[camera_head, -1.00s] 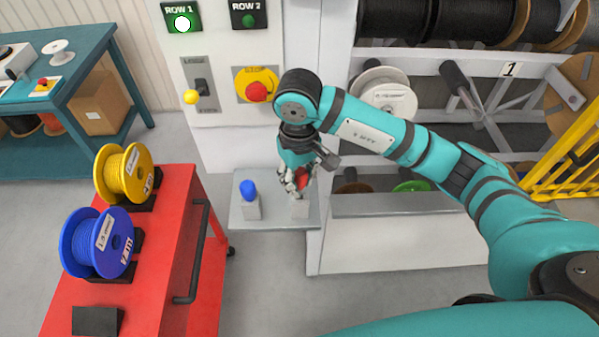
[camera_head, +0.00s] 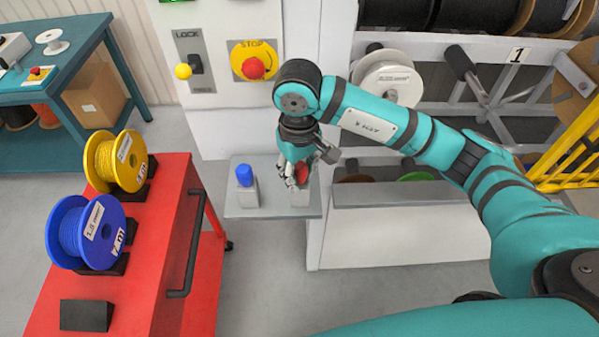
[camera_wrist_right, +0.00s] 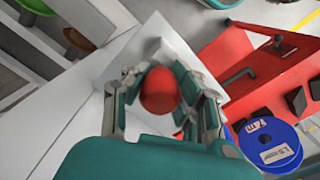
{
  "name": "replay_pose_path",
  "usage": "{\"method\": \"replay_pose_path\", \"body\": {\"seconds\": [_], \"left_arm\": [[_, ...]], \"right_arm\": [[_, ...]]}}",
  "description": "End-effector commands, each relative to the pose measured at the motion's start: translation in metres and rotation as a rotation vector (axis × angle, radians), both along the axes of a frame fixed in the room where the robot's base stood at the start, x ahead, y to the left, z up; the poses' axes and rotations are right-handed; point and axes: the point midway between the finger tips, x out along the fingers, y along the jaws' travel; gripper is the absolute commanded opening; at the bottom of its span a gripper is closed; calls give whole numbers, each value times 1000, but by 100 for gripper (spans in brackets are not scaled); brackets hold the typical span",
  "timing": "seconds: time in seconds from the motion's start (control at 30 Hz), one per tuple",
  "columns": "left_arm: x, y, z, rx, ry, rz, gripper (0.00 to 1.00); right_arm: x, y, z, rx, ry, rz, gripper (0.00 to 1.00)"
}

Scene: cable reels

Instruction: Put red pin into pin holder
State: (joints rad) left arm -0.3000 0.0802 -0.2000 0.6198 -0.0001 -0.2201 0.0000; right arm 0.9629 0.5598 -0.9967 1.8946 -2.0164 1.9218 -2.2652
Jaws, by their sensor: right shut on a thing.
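The red pin (camera_head: 302,172) is between the fingers of my right gripper (camera_head: 298,178), over the small grey shelf (camera_head: 262,212). In the right wrist view my right gripper (camera_wrist_right: 160,100) is shut on the red pin (camera_wrist_right: 160,90), whose round top shows between the fingers. A pale grey block, the pin holder (camera_head: 300,197), stands on the shelf right under the red pin. I cannot tell how deep the pin sits in it. A blue pin (camera_head: 244,175) stands upright in a second grey holder (camera_head: 245,195) to the left. My left gripper is not in view.
A red cart (camera_head: 140,285) with a yellow reel (camera_head: 115,160) and a blue reel (camera_head: 88,232) stands at the left. The control panel with a red stop button (camera_head: 254,68) and a lock lever (camera_head: 196,64) is behind the shelf. A reel rack is at the right.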

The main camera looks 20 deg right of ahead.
Motion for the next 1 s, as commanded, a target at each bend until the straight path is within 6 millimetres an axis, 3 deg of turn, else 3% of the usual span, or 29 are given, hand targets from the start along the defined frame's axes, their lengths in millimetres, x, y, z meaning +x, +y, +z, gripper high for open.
{"method": "replay_pose_path", "body": {"seconds": [0.13,0.17,0.37,0.73,1.0], "left_arm": [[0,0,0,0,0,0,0],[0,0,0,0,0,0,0],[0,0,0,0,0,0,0],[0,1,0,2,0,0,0],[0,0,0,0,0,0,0]], "right_arm": [[0,0,0,0,0,0,0],[0,0,0,0,0,0,28],[0,0,0,0,0,0,52],[1,0,9,1,-3,0,52],[1,1,62,1,-7,1,52]]}}
